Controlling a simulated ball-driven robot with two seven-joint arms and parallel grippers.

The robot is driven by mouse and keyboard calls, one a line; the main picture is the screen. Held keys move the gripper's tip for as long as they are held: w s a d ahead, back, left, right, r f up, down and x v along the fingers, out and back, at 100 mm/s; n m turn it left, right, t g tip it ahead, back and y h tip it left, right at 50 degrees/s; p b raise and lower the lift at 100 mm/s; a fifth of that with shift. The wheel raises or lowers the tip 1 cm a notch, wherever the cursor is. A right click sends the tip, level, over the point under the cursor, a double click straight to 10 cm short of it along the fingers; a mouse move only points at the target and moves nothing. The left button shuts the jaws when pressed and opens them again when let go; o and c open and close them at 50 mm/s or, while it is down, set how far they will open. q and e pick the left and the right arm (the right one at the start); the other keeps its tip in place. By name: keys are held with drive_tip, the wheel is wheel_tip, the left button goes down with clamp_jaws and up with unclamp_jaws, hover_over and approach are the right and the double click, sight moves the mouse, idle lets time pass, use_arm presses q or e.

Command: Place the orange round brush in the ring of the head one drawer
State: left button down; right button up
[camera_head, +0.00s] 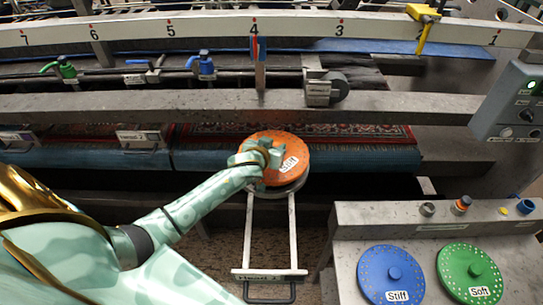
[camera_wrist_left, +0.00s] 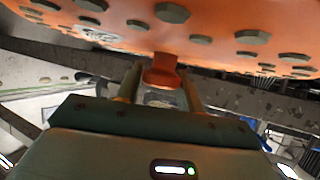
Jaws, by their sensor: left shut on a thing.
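The orange round brush (camera_head: 290,147) has a white label and lies over the ring (camera_head: 292,187) at the far end of the pulled-out drawer (camera_head: 292,232). The drawer has two light rails and a front plate marked "Head 1" (camera_head: 269,273). Only the ring's near grey edge shows below the brush; I cannot tell whether the brush is seated in it. My left gripper (camera_head: 262,155) is shut on the brush's knob. In the left wrist view its fingers hold the orange knob (camera_wrist_left: 162,75), with the studded orange disc (camera_wrist_left: 230,22) filling the top. My right gripper is not in view.
A blue brush marked "Stiff" (camera_head: 391,270) and a green brush marked "Soft" (camera_head: 468,268) lie on the grey bench (camera_head: 435,240) at lower right. A metal beam (camera_head: 200,103) and a patterned rug (camera_head: 350,131) are behind the orange brush. A control box (camera_head: 515,105) stands at right.

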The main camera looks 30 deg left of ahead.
use_arm(q)
drive_tip(key=shift+w+a+f, duration=0.25)
drive_tip(key=shift+a+f, duration=0.1)
drive_tip(key=shift+f, duration=0.1)
wheel_tip(320, 180, down, 2)
drive_tip(key=shift+a+f+b, duration=0.15)
drive_tip(key=shift+f+b, duration=0.1)
drive_tip(key=shift+b, duration=0.2)
drive_tip(key=shift+f, duration=0.45)
drive_tip(key=shift+f, duration=0.15)
drive_tip(key=c, duration=0.9)
unclamp_jaws()
drive_tip(key=shift+s, duration=0.1)
